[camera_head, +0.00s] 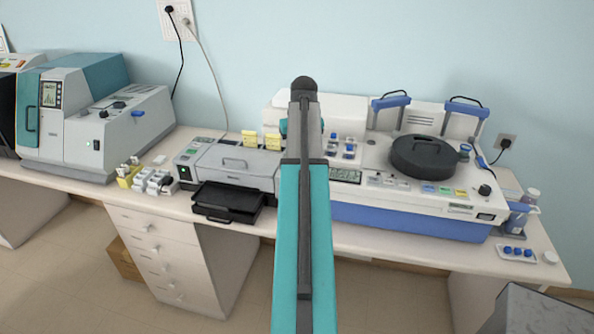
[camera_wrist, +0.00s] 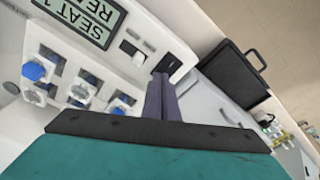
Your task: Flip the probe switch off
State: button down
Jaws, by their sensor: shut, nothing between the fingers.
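My gripper (camera_wrist: 163,78) shows in the wrist view with its two dark fingers together and nothing between them. The fingertips are close to a dark rectangular switch-like part (camera_wrist: 168,65) on a white panel. A small white lever or button (camera_wrist: 131,47) sits in the panel just left of it, beside a display (camera_wrist: 88,14) showing "SEAT 1". Neither part's label is readable, so I cannot tell which is the probe switch, nor whether the fingers touch the panel. In the head view my arm hides the gripper; the display (camera_head: 345,175) is right of the arm on the white-and-blue machine (camera_head: 400,220).
Blue-capped pieces (camera_wrist: 36,70) stand left of the fingers in the wrist view. A grey printer-like unit (camera_head: 235,160) with a black tray (camera_head: 228,202) is left of my arm. A round black lid (camera_head: 424,157) and blue-handled racks (camera_head: 391,102) are at the right.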

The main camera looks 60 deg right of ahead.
jog(key=shift+f, duration=0.25)
dwell(0.3)
jog(key=shift+r, duration=0.15)
notch_tip(320, 180, up, 7)
jog(key=p, duration=0.4)
dwell(0.7)
jog(key=shift+w, duration=0.1)
dwell(0.5)
